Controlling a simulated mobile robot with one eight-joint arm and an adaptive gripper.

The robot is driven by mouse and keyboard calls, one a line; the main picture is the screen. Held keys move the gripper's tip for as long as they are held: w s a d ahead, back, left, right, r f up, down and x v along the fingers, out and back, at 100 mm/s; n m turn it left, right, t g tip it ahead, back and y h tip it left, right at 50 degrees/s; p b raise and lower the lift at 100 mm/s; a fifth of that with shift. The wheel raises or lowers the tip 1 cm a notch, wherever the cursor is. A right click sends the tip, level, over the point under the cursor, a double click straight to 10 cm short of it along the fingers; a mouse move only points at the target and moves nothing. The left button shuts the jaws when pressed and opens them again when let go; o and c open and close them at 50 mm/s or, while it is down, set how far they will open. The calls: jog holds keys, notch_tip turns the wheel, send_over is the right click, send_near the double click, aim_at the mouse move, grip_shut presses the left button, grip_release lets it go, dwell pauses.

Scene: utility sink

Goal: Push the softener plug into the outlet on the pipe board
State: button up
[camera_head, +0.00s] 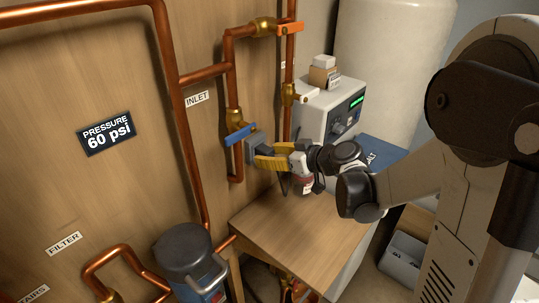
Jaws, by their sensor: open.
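My gripper (268,154), with yellow fingers, is at the wooden pipe board (135,75). Its fingers are open and point left at a grey outlet box (254,148) on the board. The fingertips are right beside the box; I cannot tell whether they touch it. A dark shape shows between the fingers at the box's face. It may be the softener plug, but it is too small and too covered to tell whether it sits in the outlet. A dark strand hangs below the gripper.
Copper pipes with a blue lever (239,134) and an orange lever (290,28) surround the outlet. A wooden bench (285,235) lies below. A white softener unit (318,112) with small boxes on top stands behind my wrist. A grey filter housing (180,250) is at lower left.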

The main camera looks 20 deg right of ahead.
jog(key=v, duration=1.2)
jog(key=s+a+f+m+g+h, duration=0.1)
jog(key=s+a+m+g+h, duration=0.1)
jog(key=s, duration=0.6)
jog(key=s+a+f+m+g+h, duration=0.2)
jog(key=s+m+h, duration=0.2)
jog(key=s, duration=0.5)
jog(key=shift+a+f+m+h, duration=0.3)
jog(key=shift+m+h, duration=0.1)
jog(key=shift+h, duration=0.3)
jog(key=shift+c, duration=0.2)
